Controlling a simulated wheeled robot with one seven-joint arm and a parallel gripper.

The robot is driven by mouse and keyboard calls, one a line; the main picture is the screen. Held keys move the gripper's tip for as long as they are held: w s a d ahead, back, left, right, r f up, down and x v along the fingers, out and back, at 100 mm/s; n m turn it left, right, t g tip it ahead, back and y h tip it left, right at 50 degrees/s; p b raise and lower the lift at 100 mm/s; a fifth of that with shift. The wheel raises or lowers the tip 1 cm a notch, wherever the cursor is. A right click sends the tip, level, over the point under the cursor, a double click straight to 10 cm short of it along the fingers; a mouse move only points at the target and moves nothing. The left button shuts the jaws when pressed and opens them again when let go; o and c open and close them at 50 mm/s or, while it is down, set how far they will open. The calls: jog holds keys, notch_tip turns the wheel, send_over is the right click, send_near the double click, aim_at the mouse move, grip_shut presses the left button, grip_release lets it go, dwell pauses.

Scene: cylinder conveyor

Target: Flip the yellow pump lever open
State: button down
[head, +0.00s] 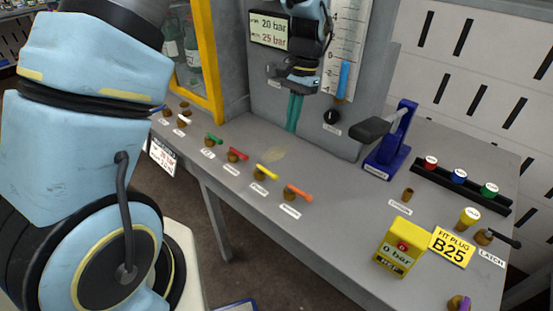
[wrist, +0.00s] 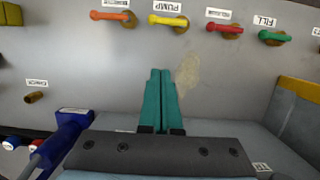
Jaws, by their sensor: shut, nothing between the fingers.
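The yellow pump lever (head: 267,171) sits on a brown round base near the front edge of the grey bench, above a white label. In the wrist view the yellow lever (wrist: 167,20) is at the top, beside the label reading PUMP, its handle pointing left. My gripper (head: 292,114) has teal fingers pointing down over the back of the bench, in front of the grey panel. In the wrist view the gripper (wrist: 161,75) is shut and empty, its fingertips apart from the lever.
An orange lever (head: 299,193) and a red lever (head: 238,154) flank the yellow one, with a green lever (head: 214,140) beyond. A blue hand pump (head: 385,158), a yellow gauge box (head: 399,248) and a dark rack of coloured plugs (head: 459,183) stand to the right.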

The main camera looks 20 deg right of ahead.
aim_at(266, 172)
jog(key=p+x, duration=0.2)
jog(key=x, duration=0.6)
jog(key=shift+s+a+f, duration=0.1)
jog(key=shift+a+f, duration=0.05)
jog(key=shift+s+a+f+p, duration=0.1)
jog(key=shift+s+a+p, duration=0.2)
jog(key=shift+a, duration=0.25)
jog(key=shift+s+a+f+p, duration=0.1)
jog(key=shift+s+a+p, duration=0.2)
jog(key=shift+a, duration=0.25)
jog(key=shift+s+a+f, duration=0.35)
jog(key=shift+a, duration=0.25)
